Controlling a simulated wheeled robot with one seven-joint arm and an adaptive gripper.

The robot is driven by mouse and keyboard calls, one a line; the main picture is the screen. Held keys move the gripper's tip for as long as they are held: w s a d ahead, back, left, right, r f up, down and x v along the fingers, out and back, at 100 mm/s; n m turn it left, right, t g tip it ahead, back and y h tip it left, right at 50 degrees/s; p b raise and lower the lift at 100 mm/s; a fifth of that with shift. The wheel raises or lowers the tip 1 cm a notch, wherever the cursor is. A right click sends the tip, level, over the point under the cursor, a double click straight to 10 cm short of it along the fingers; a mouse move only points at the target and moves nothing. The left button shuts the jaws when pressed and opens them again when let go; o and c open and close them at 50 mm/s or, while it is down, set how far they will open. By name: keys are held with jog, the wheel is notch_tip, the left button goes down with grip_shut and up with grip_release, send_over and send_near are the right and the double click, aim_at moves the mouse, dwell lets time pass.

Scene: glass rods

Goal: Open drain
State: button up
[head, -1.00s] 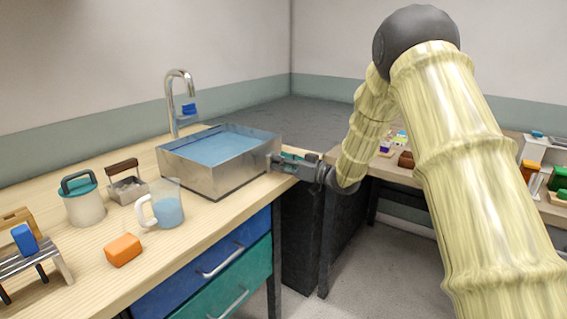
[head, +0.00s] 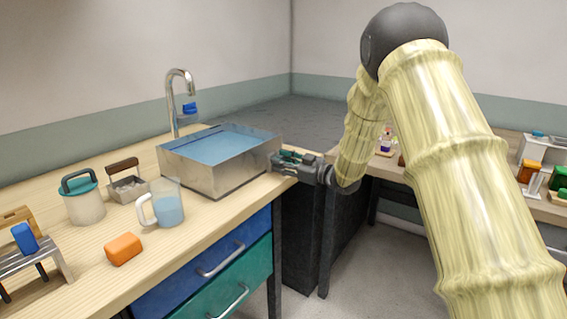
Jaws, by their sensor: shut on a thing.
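A metal basin (head: 205,178) full of blue water (head: 215,147) stands on the wooden counter. My gripper (head: 281,162) is at the basin's right end, low by the counter's edge. It is shut on a small part there, apparently the drain's handle, which the fingers mostly hide. Small teal bits show among the fingers; I cannot tell whether they belong to the gripper or the part. The drain opening itself is not visible. The water surface stands near the basin's rim.
A tap (head: 177,95) with a blue piece rises behind the basin. A clear jug (head: 168,205), an orange block (head: 123,249), a lidded canister (head: 83,203) and a small metal box (head: 128,187) stand left. A second counter with several small items is at right.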

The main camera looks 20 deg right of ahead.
jog(key=n+b, duration=0.1)
jog(key=n, duration=0.2)
jog(key=shift+n, duration=0.4)
jog(key=n+b, duration=0.2)
jog(key=n, duration=0.1)
jog(key=shift+f+n, duration=0.1)
jog(key=shift+n, duration=0.2)
jog(key=n+b, duration=0.1)
jog(key=n, duration=0.2)
jog(key=shift+b, duration=0.4)
jog(key=shift+n+b, duration=0.6)
jog(key=shift+n, duration=0.6)
jog(key=o, duration=1)
jog(key=shift+o, duration=0.2)
jog(key=shift+s, duration=0.1)
jog(key=shift+a+f, duration=0.1)
jog(key=shift+f, duration=0.05)
